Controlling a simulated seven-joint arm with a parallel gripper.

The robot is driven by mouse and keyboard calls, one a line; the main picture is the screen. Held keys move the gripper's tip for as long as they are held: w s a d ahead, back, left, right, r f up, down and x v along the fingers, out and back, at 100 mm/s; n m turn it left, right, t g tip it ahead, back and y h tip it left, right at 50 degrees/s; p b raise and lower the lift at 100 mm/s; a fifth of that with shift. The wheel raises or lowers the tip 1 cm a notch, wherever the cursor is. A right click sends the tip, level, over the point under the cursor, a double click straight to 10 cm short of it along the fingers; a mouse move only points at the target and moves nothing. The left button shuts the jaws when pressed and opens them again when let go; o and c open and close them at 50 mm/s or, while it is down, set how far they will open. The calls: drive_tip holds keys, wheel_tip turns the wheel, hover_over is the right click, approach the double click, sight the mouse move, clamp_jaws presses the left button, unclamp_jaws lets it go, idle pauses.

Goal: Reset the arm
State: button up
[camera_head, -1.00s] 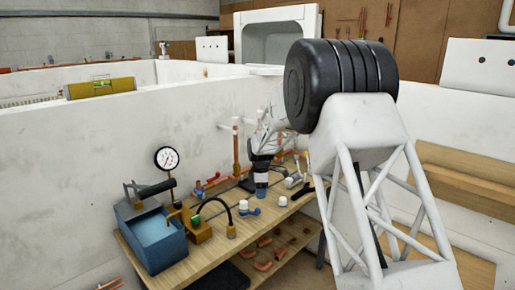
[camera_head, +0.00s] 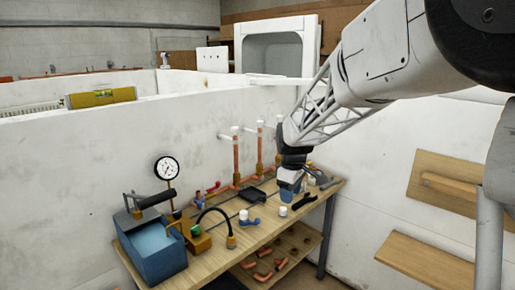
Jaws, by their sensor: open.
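My arm reaches in from the upper right and bends down over the wooden workbench (camera_head: 190,262). My gripper (camera_head: 288,194) hangs at its end, pointing down, above the right half of the bench. It is open, and I see nothing held in it. Its fingertips are small here, and I cannot tell how far they are above the bench top. A white cap (camera_head: 283,211) and a black tool (camera_head: 303,202) lie close by it.
A blue tank with a pressure gauge (camera_head: 166,168) stands on the bench's left end. Upright copper pipes (camera_head: 236,162) stand along the white wall behind. A blue-handled valve (camera_head: 249,222) lies at the bench's middle. Copper fittings (camera_head: 263,276) lie on the lower shelf.

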drive_tip(key=s+d+r+m+t, duration=0.1)
drive_tip(key=s+d+r+m, duration=0.15)
drive_tip(key=s, duration=0.85)
drive_tip(key=s+d+r+m, duration=0.2)
drive_tip(key=s+d+m, duration=0.15)
drive_tip(key=s, duration=0.65)
drive_tip(key=s+d+f+m, duration=0.1)
drive_tip(key=s+m, duration=0.2)
drive_tip(key=s, duration=0.6)
drive_tip(key=s+d+f+m, duration=0.1)
drive_tip(key=s+f+m, duration=0.1)
drive_tip(key=s, duration=0.8)
drive_tip(key=shift+d+f+m+t, duration=0.15)
drive_tip(key=shift+f+m+t, duration=0.1)
drive_tip(key=shift+m+t, duration=0.15)
